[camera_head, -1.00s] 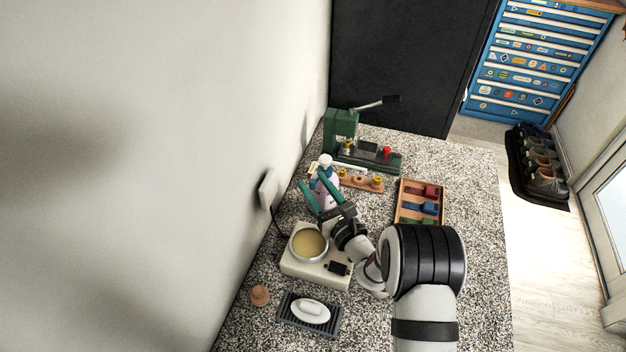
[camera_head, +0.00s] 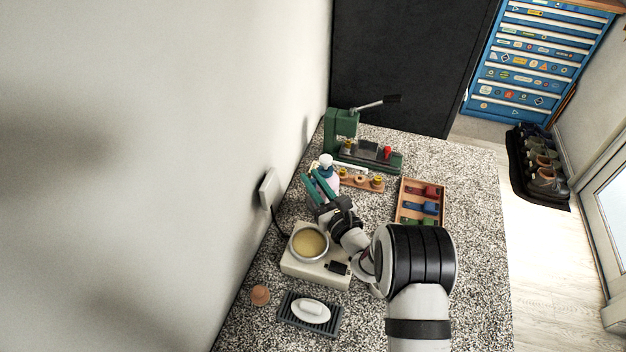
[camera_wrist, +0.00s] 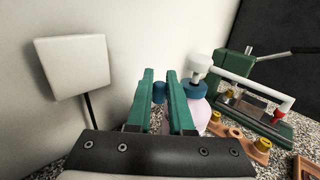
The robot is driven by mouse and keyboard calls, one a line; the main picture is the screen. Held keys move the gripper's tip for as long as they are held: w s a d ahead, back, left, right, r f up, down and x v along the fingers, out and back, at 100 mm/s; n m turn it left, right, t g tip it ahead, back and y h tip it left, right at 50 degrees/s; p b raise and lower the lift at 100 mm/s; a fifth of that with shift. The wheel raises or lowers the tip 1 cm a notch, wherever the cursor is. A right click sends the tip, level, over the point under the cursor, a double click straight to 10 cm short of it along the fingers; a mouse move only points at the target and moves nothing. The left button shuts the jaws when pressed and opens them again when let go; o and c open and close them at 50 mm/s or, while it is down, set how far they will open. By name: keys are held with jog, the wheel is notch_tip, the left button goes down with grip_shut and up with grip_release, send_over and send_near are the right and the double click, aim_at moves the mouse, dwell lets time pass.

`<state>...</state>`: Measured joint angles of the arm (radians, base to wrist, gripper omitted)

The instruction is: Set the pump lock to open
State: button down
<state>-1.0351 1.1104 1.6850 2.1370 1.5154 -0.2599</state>
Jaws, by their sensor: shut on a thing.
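The pump bottle (camera_head: 333,181) stands upright near the wall, with a white pump head (camera_head: 326,159) and a pale pinkish body. In the wrist view its white spout (camera_wrist: 250,82) points right, and a blue collar (camera_wrist: 192,87) sits below the head. A small blue tab (camera_wrist: 158,92) shows left of the collar, between my teal fingers. My gripper (camera_wrist: 160,74) is shut on this tab; it also shows beside the bottle in the head view (camera_head: 313,176). The right finger hides any join between tab and collar, and part of the bottle.
A hot plate with a round pan (camera_head: 308,242) lies below my gripper. A wall box (camera_head: 270,188) with a cable is at left. A wooden holder (camera_head: 362,183), a green press (camera_head: 345,125) and a wooden tray (camera_head: 402,205) stand beyond and to the right.

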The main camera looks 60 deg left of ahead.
jog(key=shift+d, duration=0.1)
jog(key=shift+w+d+n+g+h, duration=0.55)
jog(key=shift+n+g, duration=0.75)
jog(key=shift+g, duration=0.6)
jog(key=shift+w+d+n+g+h, duration=0.3)
jog(key=shift+n+g+h, duration=0.5)
jog(key=shift+n+g, duration=0.8)
jog(key=shift+w+d+n+g+h, duration=0.3)
jog(key=shift+w+n+g+h, duration=0.5)
jog(key=shift+g, duration=1.4)
jog(key=shift+s+n, duration=0.2)
jog(key=shift+n, duration=0.1)
jog(key=c, duration=0.8)
grip_release()
jog(key=v, duration=1.5)
jog(key=shift+w+d+f, duration=0.1)
jog(key=shift+w+d, duration=0.15)
jog(key=shift+d, duration=0.05)
